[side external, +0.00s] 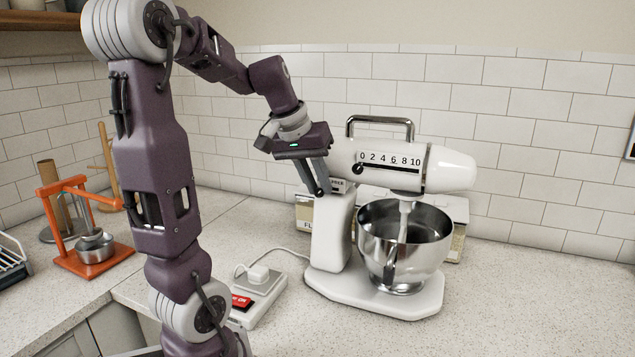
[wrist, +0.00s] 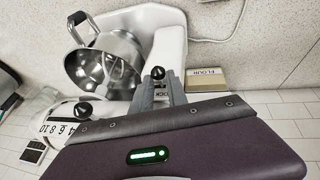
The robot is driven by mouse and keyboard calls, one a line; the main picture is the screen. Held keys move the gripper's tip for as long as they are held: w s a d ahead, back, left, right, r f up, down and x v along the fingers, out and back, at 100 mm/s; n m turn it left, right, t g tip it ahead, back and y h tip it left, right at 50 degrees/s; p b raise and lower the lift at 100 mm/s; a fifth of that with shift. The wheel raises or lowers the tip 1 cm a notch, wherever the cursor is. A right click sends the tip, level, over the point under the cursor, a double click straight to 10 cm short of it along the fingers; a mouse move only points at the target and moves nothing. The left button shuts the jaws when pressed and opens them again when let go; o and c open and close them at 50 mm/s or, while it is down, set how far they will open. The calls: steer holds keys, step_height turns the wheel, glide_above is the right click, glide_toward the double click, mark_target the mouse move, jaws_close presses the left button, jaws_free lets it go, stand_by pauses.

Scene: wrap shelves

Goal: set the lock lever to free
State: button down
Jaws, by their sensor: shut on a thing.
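The white stand mixer (side external: 328,232) stands on the counter with its head level above a steel bowl (side external: 404,244). My gripper (side external: 319,188) reaches down to the side of the mixer where the head meets the column. In the wrist view my gripper (wrist: 158,80) is shut on the black-knobbed lock lever (wrist: 158,72), whose knob shows at the fingertips. A partly covered lock label (wrist: 163,90) lies behind the fingers. The lever's arm is hidden, so I cannot tell its exact setting.
The speed scale (side external: 390,160) and its black knob (side external: 358,168) are on the mixer head, near 0. A flour box (side external: 304,212) stands behind the mixer. A switch box with a red switch (side external: 241,302) and a plugged-in cord is at the front left. Counter at right is clear.

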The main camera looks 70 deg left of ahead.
steer(key=shift+w+d, duration=1.1)
steer(key=c, duration=1.3)
jaws_free()
steer(key=v, duration=0.7)
